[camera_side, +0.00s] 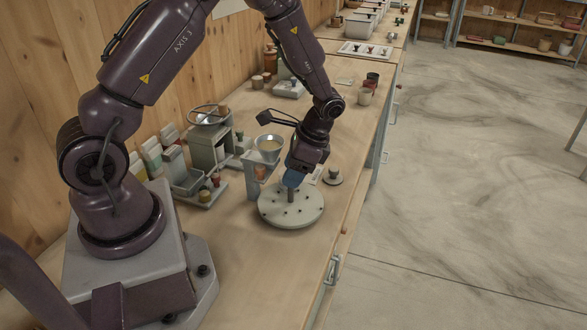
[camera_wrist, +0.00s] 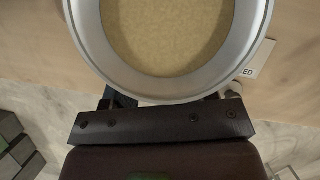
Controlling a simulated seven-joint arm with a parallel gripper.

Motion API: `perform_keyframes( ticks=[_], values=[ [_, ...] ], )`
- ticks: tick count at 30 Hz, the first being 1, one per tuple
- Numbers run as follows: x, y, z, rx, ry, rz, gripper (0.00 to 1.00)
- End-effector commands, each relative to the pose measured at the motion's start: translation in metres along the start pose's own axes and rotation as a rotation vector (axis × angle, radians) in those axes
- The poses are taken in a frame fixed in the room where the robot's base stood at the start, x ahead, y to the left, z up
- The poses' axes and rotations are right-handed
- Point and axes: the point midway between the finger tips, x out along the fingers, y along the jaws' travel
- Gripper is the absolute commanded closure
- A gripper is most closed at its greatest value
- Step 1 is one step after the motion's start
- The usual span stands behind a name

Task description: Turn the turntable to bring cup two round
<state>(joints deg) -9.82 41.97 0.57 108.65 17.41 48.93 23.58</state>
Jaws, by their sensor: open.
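The turntable (camera_side: 291,212) is a pale round disc with several small dark pegs or holes round its top, low on the bench. A short grey post (camera_side: 291,196) rises from its middle. My gripper (camera_side: 293,181) is open, pointing down at the post with its blue fingers just above or around it; I cannot tell if they touch. No cup can be made out on the disc.
A small grey knobbed disc (camera_side: 332,177) lies right of the turntable. The mixer (camera_side: 209,145) and a tray of small items (camera_side: 204,190) stand to the left. Two cups (camera_side: 365,95) stand farther back. The bench front right of the turntable is clear.

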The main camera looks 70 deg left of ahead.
Motion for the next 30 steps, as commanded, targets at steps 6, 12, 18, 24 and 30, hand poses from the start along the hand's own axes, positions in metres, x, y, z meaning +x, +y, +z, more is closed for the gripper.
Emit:
perform_keyframes(
  ticks=[6,12,18,24,30],
  values=[
    [-0.0003,0.0000,-0.0001,0.000,0.000,0.000,0.94],
    [-0.0004,-0.0006,0.0000,-0.034,0.000,0.014,1.00],
    [-0.0004,-0.0020,0.0000,-0.228,0.001,0.094,1.00],
    [-0.0006,-0.0018,-0.0001,-0.244,0.001,0.101,1.00],
    [-0.0007,-0.0018,-0.0001,-0.243,0.001,0.100,0.49]
  ],
)
